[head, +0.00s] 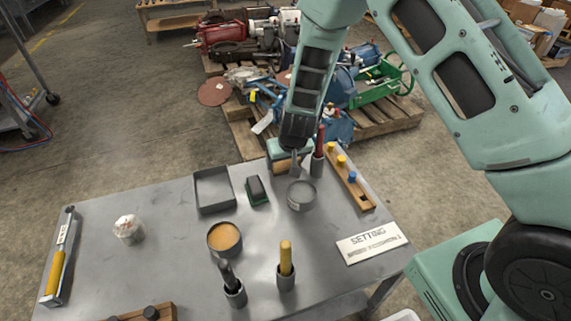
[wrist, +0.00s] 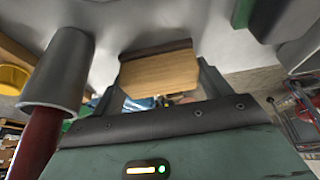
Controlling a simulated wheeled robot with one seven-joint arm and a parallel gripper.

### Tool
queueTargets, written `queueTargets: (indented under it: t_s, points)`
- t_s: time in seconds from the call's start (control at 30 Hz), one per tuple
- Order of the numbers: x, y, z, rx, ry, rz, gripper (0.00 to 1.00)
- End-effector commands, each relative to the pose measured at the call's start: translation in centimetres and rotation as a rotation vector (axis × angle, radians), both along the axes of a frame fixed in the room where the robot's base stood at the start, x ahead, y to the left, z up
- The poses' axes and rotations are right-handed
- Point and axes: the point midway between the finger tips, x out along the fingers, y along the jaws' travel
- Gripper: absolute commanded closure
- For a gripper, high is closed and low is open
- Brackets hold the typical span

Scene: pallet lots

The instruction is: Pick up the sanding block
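The sanding block, which I take to be the wooden block with a dark face (wrist: 160,72), lies between my gripper's fingers (wrist: 160,88) in the wrist view. Its sides are very close to both fingers; I cannot tell whether they press on it. In the head view the block (head: 282,167) shows as a tan piece at the table's back edge, partly covered by my gripper (head: 291,161). I cannot tell whether it rests on the table.
Close by on the table (head: 165,270) stand a grey cup with a red-handled tool (head: 317,165), a round grey tin (head: 301,195), a black-and-green block (head: 258,190) and a wooden rack with pegs (head: 352,185). An empty grey tray (head: 213,190) lies left. A loaded pallet (head: 375,122) is behind.

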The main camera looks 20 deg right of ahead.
Motion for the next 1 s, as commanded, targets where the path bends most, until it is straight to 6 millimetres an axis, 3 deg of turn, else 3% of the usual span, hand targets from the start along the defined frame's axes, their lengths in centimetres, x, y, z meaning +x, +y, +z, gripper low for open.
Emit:
queueTargets:
  t_s: [0.07,0.37,0.57,1.0]
  points:
    - [0.0,0.0,0.0,0.0,0.0,0.0,0.47]
    - [0.0,0.0,0.1,0.0,0.0,0.0,0.47]
    - [0.0,0.0,1.5,0.0,-0.002,0.001,0.47]
    - [0.0,0.1,10.1,0.001,-0.004,0.001,0.47]
